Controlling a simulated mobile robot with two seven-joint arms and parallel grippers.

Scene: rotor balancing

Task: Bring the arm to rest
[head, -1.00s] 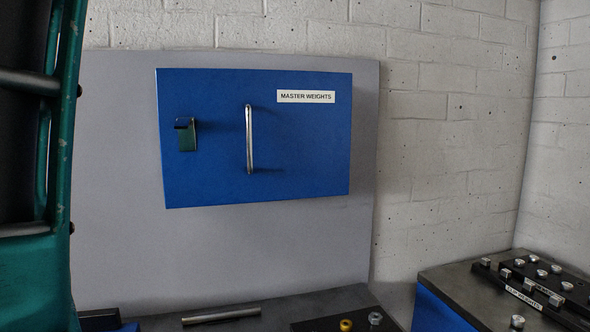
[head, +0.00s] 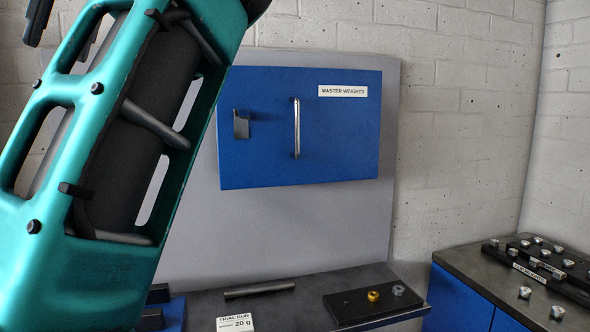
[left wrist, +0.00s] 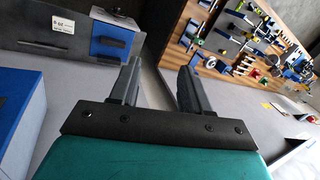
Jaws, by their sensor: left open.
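My left arm, a teal and black link (head: 130,130), fills the left of the head view. A dark piece at its top left edge may be part of the gripper, but I cannot tell. In the left wrist view my left gripper (left wrist: 160,68) is open, with two dark fingers apart and nothing between them. It points over open floor, clear of the furniture. My right gripper is not in view.
A shut blue "MASTER WEIGHTS" cabinet (head: 340,145) hangs on a grey panel. Below, a bench holds a metal rod (head: 259,289), a black tray (head: 345,307) and a "20 g" card (head: 235,323). A weights bench (head: 470,268) stands right. The wrist view shows a tool board (left wrist: 240,45).

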